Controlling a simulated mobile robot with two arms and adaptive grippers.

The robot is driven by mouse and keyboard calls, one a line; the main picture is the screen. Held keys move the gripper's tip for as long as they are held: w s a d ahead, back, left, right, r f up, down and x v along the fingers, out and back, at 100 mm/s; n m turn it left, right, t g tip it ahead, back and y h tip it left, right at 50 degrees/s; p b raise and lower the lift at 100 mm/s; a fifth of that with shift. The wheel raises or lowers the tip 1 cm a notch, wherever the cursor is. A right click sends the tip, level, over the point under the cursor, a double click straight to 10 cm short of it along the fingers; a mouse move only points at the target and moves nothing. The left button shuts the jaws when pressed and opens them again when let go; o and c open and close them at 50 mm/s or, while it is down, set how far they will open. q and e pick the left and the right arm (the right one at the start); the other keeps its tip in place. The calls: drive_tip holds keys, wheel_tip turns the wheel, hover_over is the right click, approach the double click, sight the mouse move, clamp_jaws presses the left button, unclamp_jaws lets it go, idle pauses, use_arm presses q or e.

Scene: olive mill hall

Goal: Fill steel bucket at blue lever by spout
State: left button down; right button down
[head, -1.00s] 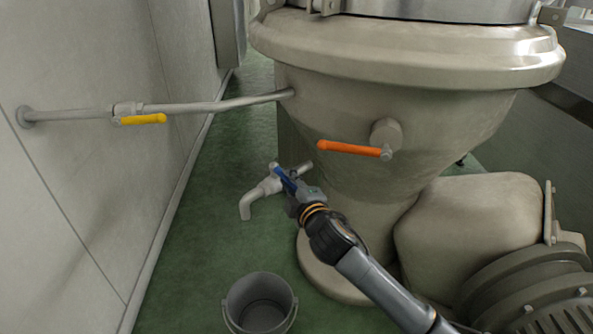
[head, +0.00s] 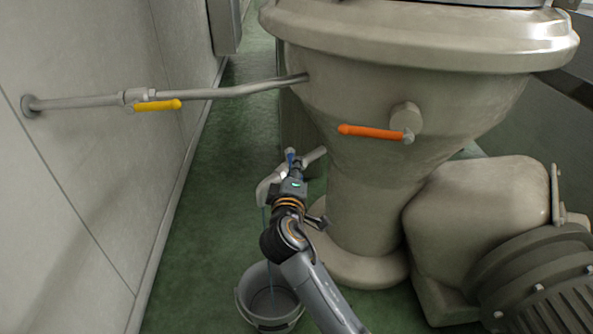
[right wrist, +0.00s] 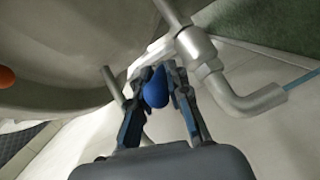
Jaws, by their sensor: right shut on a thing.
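The blue lever (head: 290,155) sits on a grey metal tap whose spout (head: 264,190) bends down at the left. My right gripper (head: 290,172) is shut on the blue lever, which also shows between the fingers (right wrist: 157,88) in the right wrist view. A thin blue stream falls from the spout into the steel bucket (head: 243,308) on the floor below. The stream also shows at the spout's end (right wrist: 270,97) in the right wrist view. My right arm hides part of the tap and the bucket's right side. The liquid level in the bucket cannot be told. My left gripper is out of view.
A large beige vessel (head: 350,210) stands right of the tap, with an orange lever (head: 372,132) on it. A yellow lever (head: 157,105) sits on the wall pipe at left. A motor (head: 530,275) fills the lower right. Green floor (head: 215,210) is free at left.

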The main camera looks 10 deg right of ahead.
drive_tip(key=shift+f, duration=0.1)
drive_tip(key=c, duration=1.3)
unclamp_jaws()
drive_tip(key=shift+c, duration=0.2)
drive_tip(key=shift+s, duration=0.1)
drive_tip(key=v, duration=1.2)
drive_tip(key=shift+a, duration=0.1)
